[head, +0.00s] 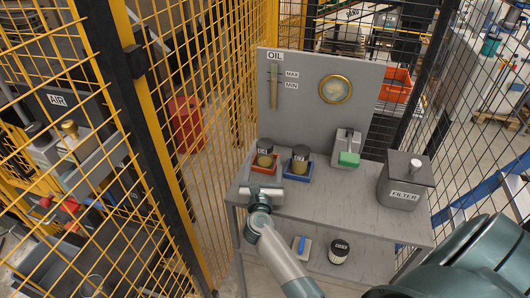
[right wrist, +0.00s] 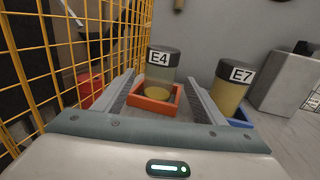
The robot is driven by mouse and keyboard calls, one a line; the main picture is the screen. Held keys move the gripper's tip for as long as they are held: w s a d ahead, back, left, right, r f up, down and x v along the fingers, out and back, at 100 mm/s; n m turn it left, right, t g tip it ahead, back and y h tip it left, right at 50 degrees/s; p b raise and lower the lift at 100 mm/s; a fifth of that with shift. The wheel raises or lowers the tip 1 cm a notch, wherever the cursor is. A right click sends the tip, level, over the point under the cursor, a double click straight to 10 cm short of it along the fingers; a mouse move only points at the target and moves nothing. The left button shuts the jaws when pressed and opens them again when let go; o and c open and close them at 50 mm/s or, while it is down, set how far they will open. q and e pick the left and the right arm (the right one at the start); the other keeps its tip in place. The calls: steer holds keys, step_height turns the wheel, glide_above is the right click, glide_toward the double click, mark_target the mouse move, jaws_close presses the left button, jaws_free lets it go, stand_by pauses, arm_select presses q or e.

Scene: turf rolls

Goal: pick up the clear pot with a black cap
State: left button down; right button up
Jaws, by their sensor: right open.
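A clear pot with a black cap, labelled E4 (head: 265,158), stands upright in a red tray (head: 263,171) at the left of the bench. In the right wrist view the E4 pot (right wrist: 160,74) shows yellowish liquid low down. A second black-capped pot, labelled E7 (head: 299,163), stands in a blue tray (head: 298,178) to its right; its amber filling also shows in the right wrist view (right wrist: 229,94). My right gripper (head: 262,184) is open and empty in front of the red tray. Its fingers point at the E4 pot, one towards each side. My left gripper is out of view.
A grey panel with an oil gauge (head: 310,110) stands behind the trays. A grey block with a green part (head: 349,158) and a grey filter box (head: 400,190) stand right on the bench (head: 335,206). Yellow mesh fencing (head: 180,120) rises close on the left. A black-topped jar (head: 339,252) is below.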

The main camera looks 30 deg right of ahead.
mark_target(264, 160)
stand_by(0.3)
steer(key=shift+w+d+p, duration=0.4)
steer(key=shift+w+p, duration=0.05)
steer(key=shift+w, duration=0.1)
steer(key=p+x, duration=0.1)
steer(key=x, duration=0.2)
steer(key=shift+f, duration=0.1)
steer(key=shift+w+d+f, duration=0.15)
steer(key=shift+w+d, duration=0.1)
steer(key=shift+w, duration=0.1)
steer(key=shift+c, duration=0.6)
steer(key=c, duration=1.2)
step_height(264, 160, up, 10)
steer(key=shift+r, duration=0.1)
